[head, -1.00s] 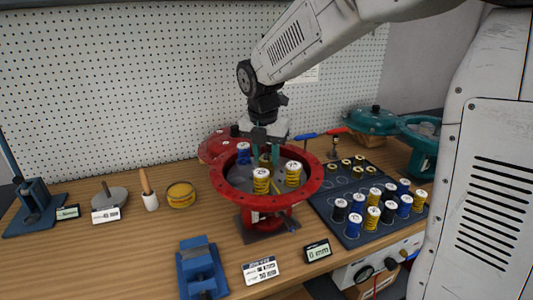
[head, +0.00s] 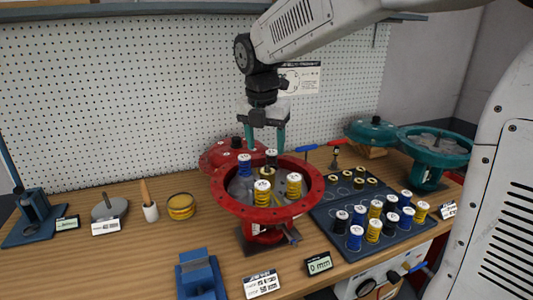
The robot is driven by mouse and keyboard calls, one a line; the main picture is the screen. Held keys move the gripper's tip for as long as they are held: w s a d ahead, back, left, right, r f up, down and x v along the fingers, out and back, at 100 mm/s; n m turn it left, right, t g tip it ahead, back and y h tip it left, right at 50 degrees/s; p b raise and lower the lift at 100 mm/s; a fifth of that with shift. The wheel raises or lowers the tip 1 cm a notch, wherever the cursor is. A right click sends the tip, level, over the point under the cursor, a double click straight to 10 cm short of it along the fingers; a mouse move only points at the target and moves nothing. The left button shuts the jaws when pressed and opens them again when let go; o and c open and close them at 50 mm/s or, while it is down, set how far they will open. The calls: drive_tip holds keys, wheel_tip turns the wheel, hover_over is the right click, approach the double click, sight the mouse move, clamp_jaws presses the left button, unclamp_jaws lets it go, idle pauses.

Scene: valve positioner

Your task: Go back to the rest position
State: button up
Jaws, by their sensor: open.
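My gripper (head: 265,148) is open and empty, with teal fingers pointing down. It hangs above the back part of the red round housing (head: 229,207), apart from the springs inside. The housing stands open on the bench and holds a blue spring (head: 245,165), a black spring (head: 271,158) and yellow springs (head: 294,186), (head: 263,193), all upright with white tops. My arm reaches in from the upper right.
A red cover (head: 220,154) lies behind the housing. A dark mat (head: 333,228) at right holds several blue, black and yellow springs. A teal housing (head: 430,150) stands at the far right. A blue vise-like block (head: 200,272) is in front. A pegboard (head: 120,90) closes the back.

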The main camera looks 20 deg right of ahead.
drive_tip(key=shift+r, duration=0.2)
idle(0.4)
drive_tip(key=shift+m, duration=0.7)
drive_tip(key=s+d+f+m, duration=0.2)
drive_tip(key=s+m, duration=1.1)
drive_tip(key=s, duration=0.1)
drive_tip(key=s+d+f+m+y, duration=0.1)
drive_tip(key=s+d+f+m, duration=0.1)
drive_tip(key=s+m, duration=1.1)
drive_tip(key=shift+s+f, duration=0.2)
drive_tip(key=shift+s, duration=0.8)
